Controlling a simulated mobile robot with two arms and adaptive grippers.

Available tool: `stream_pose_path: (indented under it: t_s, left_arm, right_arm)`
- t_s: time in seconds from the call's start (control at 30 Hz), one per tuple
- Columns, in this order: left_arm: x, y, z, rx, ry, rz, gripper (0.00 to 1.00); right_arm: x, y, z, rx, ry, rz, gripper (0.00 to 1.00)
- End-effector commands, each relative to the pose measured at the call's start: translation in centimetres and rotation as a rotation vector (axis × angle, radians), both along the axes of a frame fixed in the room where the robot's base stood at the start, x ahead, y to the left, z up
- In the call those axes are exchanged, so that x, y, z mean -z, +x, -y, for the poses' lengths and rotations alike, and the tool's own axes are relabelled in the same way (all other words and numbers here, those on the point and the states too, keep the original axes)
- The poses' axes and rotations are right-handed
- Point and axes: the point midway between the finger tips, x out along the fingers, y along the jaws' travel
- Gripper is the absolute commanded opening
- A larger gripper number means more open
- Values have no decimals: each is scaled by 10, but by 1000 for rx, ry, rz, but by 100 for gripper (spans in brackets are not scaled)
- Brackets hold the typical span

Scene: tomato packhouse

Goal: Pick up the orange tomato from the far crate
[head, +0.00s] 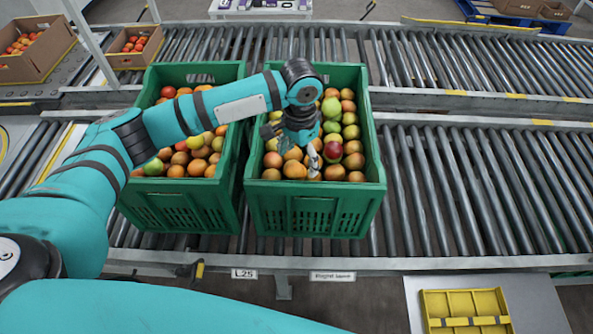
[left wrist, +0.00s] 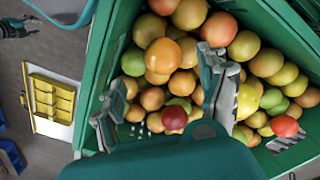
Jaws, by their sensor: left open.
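The right green crate (head: 315,215) is full of mixed tomatoes, and the left green crate (head: 180,212) holds more. Several orange tomatoes lie in the right crate, one of them at its front left (head: 294,170). My left gripper (head: 294,150) is over the right crate, pointing down with its fingers apart and nothing held. In the left wrist view, an orange tomato (left wrist: 163,55) shows between the spread fingers. A dark red tomato (left wrist: 174,118) lies nearer the palm. The gripper and wrist hide part of the fruit. What looks like my right gripper (left wrist: 14,28) shows small at the upper left.
The crates stand side by side on a roller conveyor (head: 470,185), with clear rollers to the right. A second conveyor (head: 480,65) runs behind. Cardboard boxes of tomatoes (head: 35,58) stand at the back left. A yellow tray (head: 465,310) lies at the front right.

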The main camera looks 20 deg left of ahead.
Motion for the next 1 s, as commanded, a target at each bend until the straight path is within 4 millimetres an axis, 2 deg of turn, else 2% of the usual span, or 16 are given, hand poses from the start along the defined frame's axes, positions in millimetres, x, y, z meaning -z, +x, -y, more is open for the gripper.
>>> stream_pose_path:
  t_s: [0.1, 0.2, 0.4, 0.5, 0.77, 1.0]
  left_arm:
    - [6, 0, 0, 0, -1, 1, 76]
    - [16, 0, -3, -1, 2, -1, 76]
    - [46, 1, -6, 0, 1, -1, 76]
    - [55, 1, -6, 0, 0, 0, 76]
    - [57, 2, -6, 0, 0, 1, 76]
    - [56, 2, -6, 0, 0, 2, 44]
  right_arm:
    - [-1, 14, -3, 0, 5, 22, 43]
    - [-3, 20, -5, 0, 8, 32, 43]
    - [-4, 17, -6, 1, 9, 27, 43]
    - [-3, 13, -6, 1, 8, 21, 43]
    - [-3, 7, -5, 2, 7, 11, 43]
    - [-3, 7, -4, 2, 6, 11, 43]
